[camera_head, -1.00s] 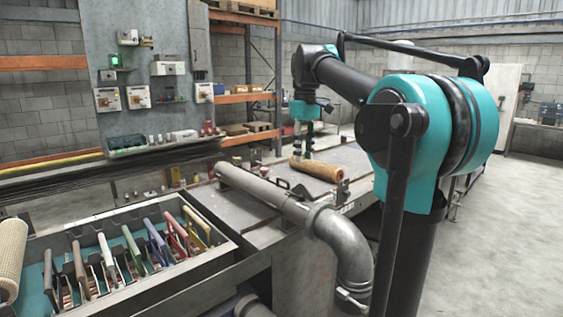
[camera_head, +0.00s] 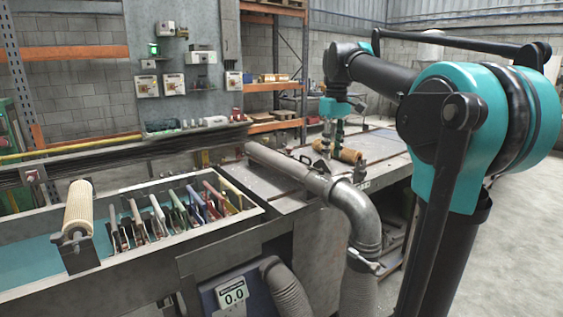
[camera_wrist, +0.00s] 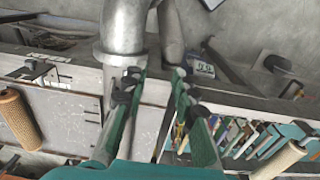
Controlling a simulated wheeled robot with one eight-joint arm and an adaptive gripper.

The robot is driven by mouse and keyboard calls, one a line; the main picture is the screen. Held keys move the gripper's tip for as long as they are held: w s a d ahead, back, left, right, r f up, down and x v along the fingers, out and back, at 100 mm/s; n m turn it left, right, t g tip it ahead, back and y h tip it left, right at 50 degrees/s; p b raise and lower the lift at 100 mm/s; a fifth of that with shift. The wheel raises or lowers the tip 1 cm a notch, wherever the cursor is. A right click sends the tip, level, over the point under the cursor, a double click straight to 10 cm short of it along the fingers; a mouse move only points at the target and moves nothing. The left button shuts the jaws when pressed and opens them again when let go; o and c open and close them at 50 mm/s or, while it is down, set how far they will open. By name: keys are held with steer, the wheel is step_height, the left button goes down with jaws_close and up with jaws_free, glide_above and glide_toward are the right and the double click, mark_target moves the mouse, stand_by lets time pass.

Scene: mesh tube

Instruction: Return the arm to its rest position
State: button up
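My gripper (camera_head: 333,142) hangs from my teal and black arm in the head view, over the grey bench. In the wrist view its two fingers (camera_wrist: 156,80) stand apart with nothing between them. A tan mesh tube (camera_head: 350,156) lies on the bench near the gripper in the head view. A tan tube also shows at the left edge of the wrist view (camera_wrist: 22,122), well to the side of the fingers. A second tan mesh tube (camera_head: 78,209) is mounted at the trough on the left; a tan tube shows at lower right in the wrist view (camera_wrist: 280,160).
A long trough (camera_head: 150,252) with several coloured-handled tools fills the lower left. A grey elbow pipe (camera_head: 362,225) stands between it and my arm. A display reading 0.0 (camera_head: 233,295) sits below the trough. Open floor (camera_head: 525,220) lies at the right.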

steer(key=s+d+f+m+t, duration=0.1)
steer(key=s+f+m, duration=0.15)
steer(key=f, duration=0.65)
steer(key=s+d+f+m+t, duration=0.1)
steer(key=s+f, duration=0.3)
steer(key=f, duration=0.6)
steer(key=s+d+f+m+t, duration=0.2)
steer(key=s+f+m, duration=0.1)
steer(key=s+f, duration=1.2)
step_height(320, 180, down, 3)
steer(key=shift+r, duration=0.15)
steer(key=shift+s+m, duration=0.1)
steer(key=shift+m, duration=0.15)
